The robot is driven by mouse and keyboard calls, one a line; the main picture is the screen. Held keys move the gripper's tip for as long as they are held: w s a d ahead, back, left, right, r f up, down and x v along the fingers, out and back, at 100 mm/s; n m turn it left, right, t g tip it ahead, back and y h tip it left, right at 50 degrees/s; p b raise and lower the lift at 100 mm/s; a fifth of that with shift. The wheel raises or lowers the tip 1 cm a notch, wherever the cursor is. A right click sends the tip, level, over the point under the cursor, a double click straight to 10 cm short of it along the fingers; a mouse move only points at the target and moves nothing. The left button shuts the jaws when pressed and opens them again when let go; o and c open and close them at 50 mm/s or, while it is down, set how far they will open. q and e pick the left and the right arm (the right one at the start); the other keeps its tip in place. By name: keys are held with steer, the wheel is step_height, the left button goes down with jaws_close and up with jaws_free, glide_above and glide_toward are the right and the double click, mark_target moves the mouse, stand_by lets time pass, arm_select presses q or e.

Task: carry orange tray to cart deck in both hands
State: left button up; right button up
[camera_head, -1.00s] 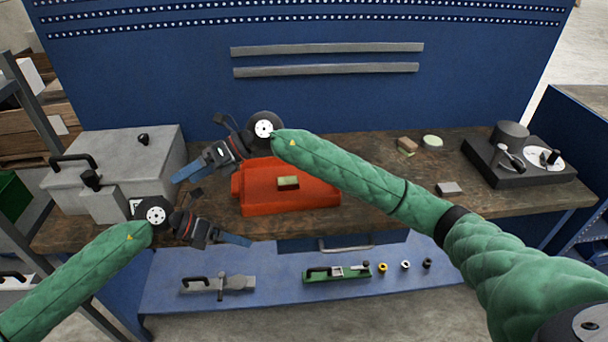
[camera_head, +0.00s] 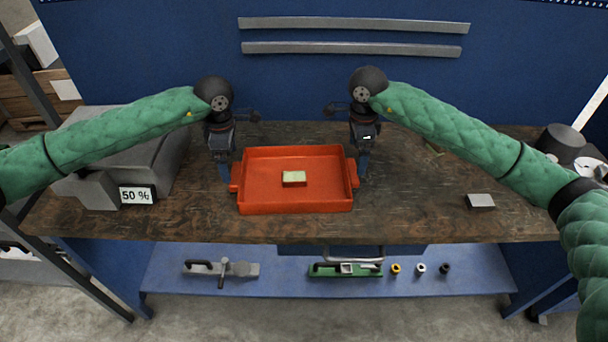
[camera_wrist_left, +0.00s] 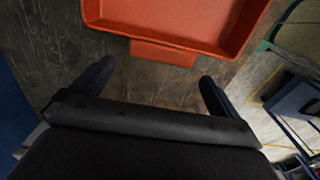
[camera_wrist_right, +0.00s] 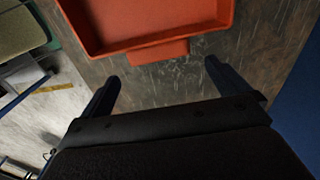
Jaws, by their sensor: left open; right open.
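The orange tray (camera_head: 260,202) sits on the wooden bench top, with a small block with a pale green top (camera_head: 294,178) lying inside it. A handle tab sticks out at each short end. My left gripper (camera_head: 226,178) is open and points down beside the tray's left tab; the left wrist view shows that tab (camera_wrist_left: 163,53) just ahead of the spread fingers. My right gripper (camera_head: 362,176) is open beside the right tab, which the right wrist view shows (camera_wrist_right: 150,53) just ahead of its fingers. Neither gripper holds anything. I cannot make out the cart deck.
A small grey block (camera_head: 480,201) lies to the right, and a dark cylinder (camera_head: 561,142) stands further right. A blue lower shelf (camera_head: 290,282) holds several tools. The bench in front of the tray is clear.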

mark_target(232, 173)
arm_select(q)
steer(key=shift+s+r, duration=0.15)
arm_select(e)
steer(key=shift+s+r, duration=0.15)
arm_select(q)
steer(key=shift+d+f, duration=0.1)
steer(key=shift+f, duration=0.25)
arm_select(e)
steer(key=shift+f, duration=0.35)
arm_select(q)
steer(key=shift+f, duration=3.65)
arm_select(e)
steer(key=shift+f, duration=3.6)
arm_select(q)
steer(key=c, duration=1)
arm_select(e)
steer(key=c, duration=1)
arm_select(q)
steer(key=shift+r, duration=0.1)
steer(key=shift+c, duration=0.2)
arm_select(e)
steer(key=shift+c, duration=0.2)
